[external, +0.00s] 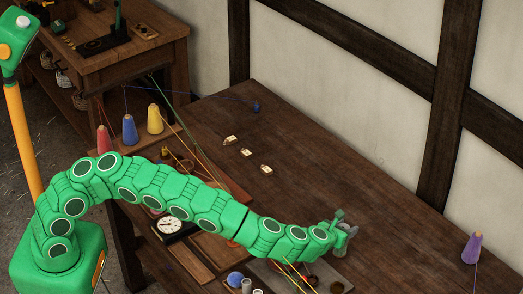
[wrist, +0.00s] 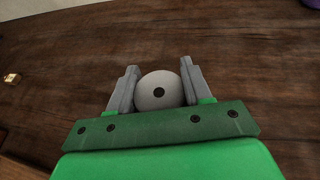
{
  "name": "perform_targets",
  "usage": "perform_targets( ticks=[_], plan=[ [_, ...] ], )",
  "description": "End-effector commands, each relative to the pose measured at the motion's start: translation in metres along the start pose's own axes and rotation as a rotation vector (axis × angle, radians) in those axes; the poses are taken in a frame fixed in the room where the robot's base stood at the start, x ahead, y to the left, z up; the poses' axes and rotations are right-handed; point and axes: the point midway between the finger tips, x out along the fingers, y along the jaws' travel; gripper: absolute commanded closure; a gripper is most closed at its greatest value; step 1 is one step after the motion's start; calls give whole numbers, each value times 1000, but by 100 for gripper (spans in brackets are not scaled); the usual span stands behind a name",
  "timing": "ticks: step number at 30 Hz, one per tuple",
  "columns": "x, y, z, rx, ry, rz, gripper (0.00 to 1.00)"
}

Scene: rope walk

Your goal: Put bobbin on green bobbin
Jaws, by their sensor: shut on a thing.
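My gripper (wrist: 159,85) is shut on a pale grey bobbin (wrist: 157,88), round with a dark hole in its top face. The two grey fingers press on its left and right sides. I cannot tell whether the bobbin touches the table. I cannot make out a green bobbin in either view; my arm hides part of the table.
Red (external: 104,140), blue (external: 130,130) and yellow (external: 155,119) cones with threads stand at the left. A purple cone (external: 471,247) is at the far right. Small pale pieces (external: 246,152) lie mid-table. A blue ball (external: 235,279) and small items sit at the front. The back right table is clear.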

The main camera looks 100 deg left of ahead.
Motion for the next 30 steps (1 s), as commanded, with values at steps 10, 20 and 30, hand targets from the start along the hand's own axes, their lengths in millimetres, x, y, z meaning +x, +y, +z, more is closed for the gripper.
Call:
perform_targets(
  ticks=[10,20,30],
  plan=[
    [1,-1,-6,-2,0,-2,80],
    [2,-1,-7,-2,0,-3,26],
    [2,-1,-5,-2,0,-3,26]
  ],
)
